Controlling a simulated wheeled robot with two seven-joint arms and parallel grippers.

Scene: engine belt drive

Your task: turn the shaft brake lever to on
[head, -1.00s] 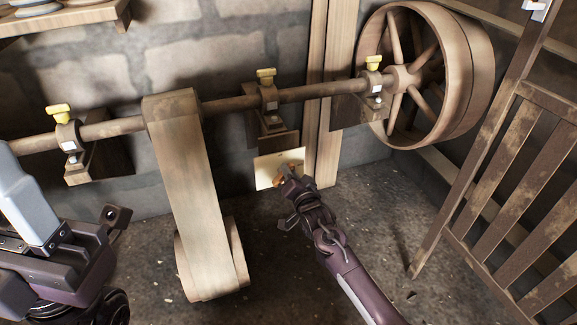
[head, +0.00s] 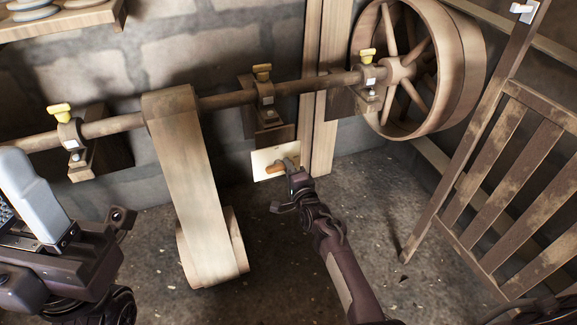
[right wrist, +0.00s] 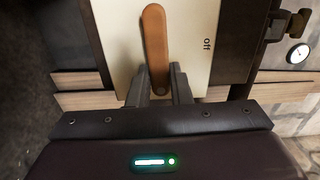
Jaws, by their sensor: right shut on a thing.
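The shaft brake lever (head: 275,168) is an orange-brown bar on a pale plate (head: 260,158) low on the wall, below the middle shaft bearing. In the right wrist view the lever (right wrist: 154,45) crosses the plate (right wrist: 118,35) lengthwise, and the word "off" stands to its right. No "on" mark is readable. My right gripper (head: 291,171) is at the lever's right end in the head view. Its fingers (right wrist: 159,92) are shut on the near end of the lever. My left gripper (head: 120,217) is at the left, away from the lever; its jaw opening is unclear.
A wooden shaft (head: 215,102) runs along the wall above, with a broad belt (head: 190,185) hanging left of the plate. A large spoked wheel (head: 465,75) is at upper right. A slatted wooden gate (head: 480,180) stands at right.

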